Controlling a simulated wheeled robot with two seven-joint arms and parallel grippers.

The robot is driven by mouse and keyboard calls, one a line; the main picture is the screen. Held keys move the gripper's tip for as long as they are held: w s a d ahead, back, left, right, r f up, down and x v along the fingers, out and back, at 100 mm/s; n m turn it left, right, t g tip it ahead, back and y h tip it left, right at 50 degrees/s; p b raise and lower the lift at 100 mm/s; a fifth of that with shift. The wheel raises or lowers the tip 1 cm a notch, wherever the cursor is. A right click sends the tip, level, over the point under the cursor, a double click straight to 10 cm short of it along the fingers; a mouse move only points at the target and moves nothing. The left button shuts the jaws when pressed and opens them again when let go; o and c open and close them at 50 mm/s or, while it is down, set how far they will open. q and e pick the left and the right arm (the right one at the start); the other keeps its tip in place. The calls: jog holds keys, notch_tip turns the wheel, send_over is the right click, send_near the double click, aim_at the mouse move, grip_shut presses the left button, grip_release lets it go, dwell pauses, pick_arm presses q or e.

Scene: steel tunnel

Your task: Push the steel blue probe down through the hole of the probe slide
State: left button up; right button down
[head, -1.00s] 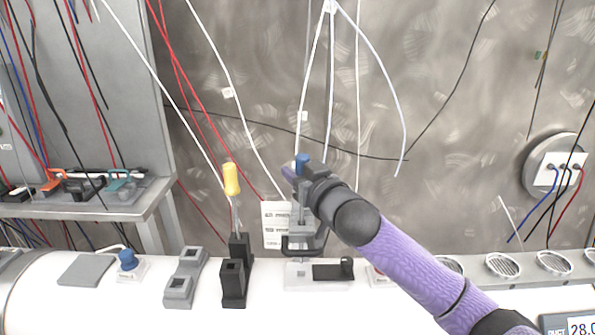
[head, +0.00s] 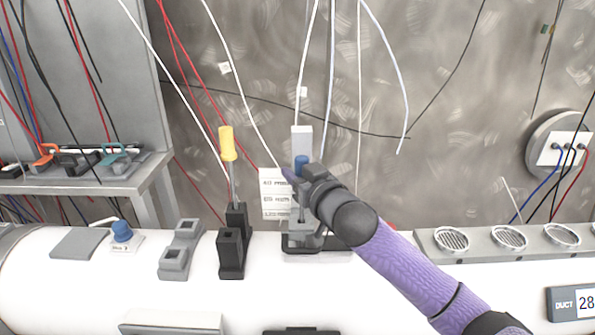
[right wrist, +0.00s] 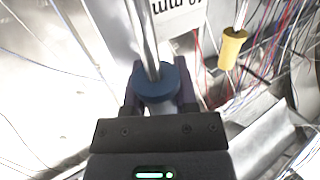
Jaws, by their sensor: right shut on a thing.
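The steel blue probe (head: 301,162) is upright at the middle of the head view, its blue part at the jaws of my right gripper (head: 299,180). In the right wrist view its blue collar (right wrist: 156,84) and steel rod (right wrist: 142,35) show between the fingers of my right gripper (right wrist: 157,98), which is shut on it. The probe slide has a pale grey post (head: 302,138) behind the probe and a grey and dark lower part (head: 302,240) below the gripper, close to the white duct. The hole and the probe's lower tip are hidden. My left gripper is not in view.
A yellow-handled tool (head: 228,143) stands in a black holder (head: 231,252) left of the slide. A grey double holder (head: 180,250) and a blue knob (head: 121,230) are farther left. Round vents (head: 509,237) are at right. White cables hang behind the slide.

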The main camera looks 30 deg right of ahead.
jog(key=c, duration=0.6)
grip_release()
jog(key=shift+c, duration=0.2)
jog(key=o, duration=0.3)
jog(key=shift+a+r, duration=0.1)
jog(key=shift+a, duration=0.1)
jog(key=shift+d, duration=0.1)
